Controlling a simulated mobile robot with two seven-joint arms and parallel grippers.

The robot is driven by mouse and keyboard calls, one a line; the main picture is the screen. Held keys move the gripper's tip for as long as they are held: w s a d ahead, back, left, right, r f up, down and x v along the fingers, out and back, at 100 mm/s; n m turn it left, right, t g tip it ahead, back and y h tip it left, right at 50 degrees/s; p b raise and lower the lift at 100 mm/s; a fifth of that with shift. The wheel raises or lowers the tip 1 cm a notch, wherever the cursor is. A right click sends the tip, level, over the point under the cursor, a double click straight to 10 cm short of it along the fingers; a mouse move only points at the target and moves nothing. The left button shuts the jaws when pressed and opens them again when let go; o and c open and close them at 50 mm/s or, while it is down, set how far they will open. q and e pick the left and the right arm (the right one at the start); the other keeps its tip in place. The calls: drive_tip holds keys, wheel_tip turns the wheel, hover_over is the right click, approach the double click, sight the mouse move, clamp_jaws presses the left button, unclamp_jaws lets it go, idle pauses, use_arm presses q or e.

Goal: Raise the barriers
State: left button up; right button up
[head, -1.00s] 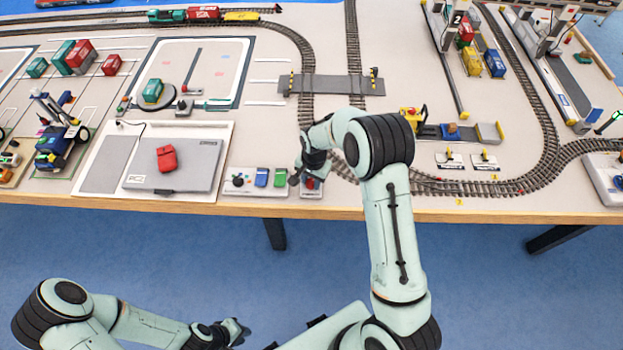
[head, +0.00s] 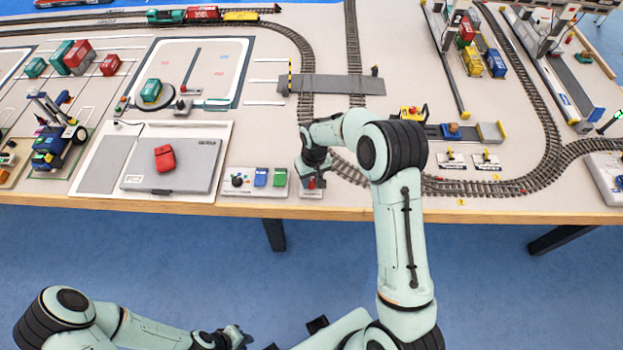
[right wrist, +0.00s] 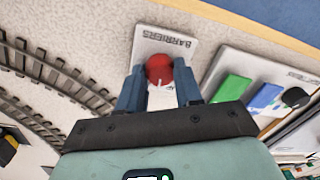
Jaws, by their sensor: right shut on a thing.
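The control box marked BARRIERS (right wrist: 166,42) lies near the table's front edge; in the head view it (head: 311,195) is partly covered by my right gripper (head: 312,180). In the right wrist view, my right gripper (right wrist: 159,82) has its two blue fingers on either side of the box's red knob (right wrist: 160,67) and is shut on it. The level crossing (head: 335,84) spans the tracks. A striped barrier pole (head: 290,74) stands upright at its left end. A small dark post (head: 375,71) is at its right end. My left gripper (head: 238,337) hangs low over the floor, its fingers unclear.
Another control box (head: 255,191) with a dark knob and blue and green buttons sits just left of the BARRIERS box. A grey panel with a red object (head: 165,158) lies further left. Curved track (head: 350,172) runs close on the right.

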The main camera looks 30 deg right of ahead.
sight(312, 180)
drive_tip(key=n, duration=0.3)
drive_tip(key=shift+n, duration=0.3)
use_arm(q)
drive_tip(key=shift+w+r, duration=0.2)
use_arm(e)
drive_tip(key=shift+w+n, duration=0.1)
drive_tip(key=shift+n, duration=1.8)
drive_tip(key=o, duration=1)
drive_tip(key=shift+o, duration=0.2)
drive_tip(key=shift+r, duration=0.1)
use_arm(q)
drive_tip(key=shift+w+r+p, duration=0.3)
drive_tip(key=shift+r+p, duration=0.1)
drive_tip(key=shift+p, duration=0.05)
use_arm(e)
wheel_tip(312, 180, up, 13)
drive_tip(key=shift+w+d+r, duration=0.15)
drive_tip(key=shift+d, duration=0.15)
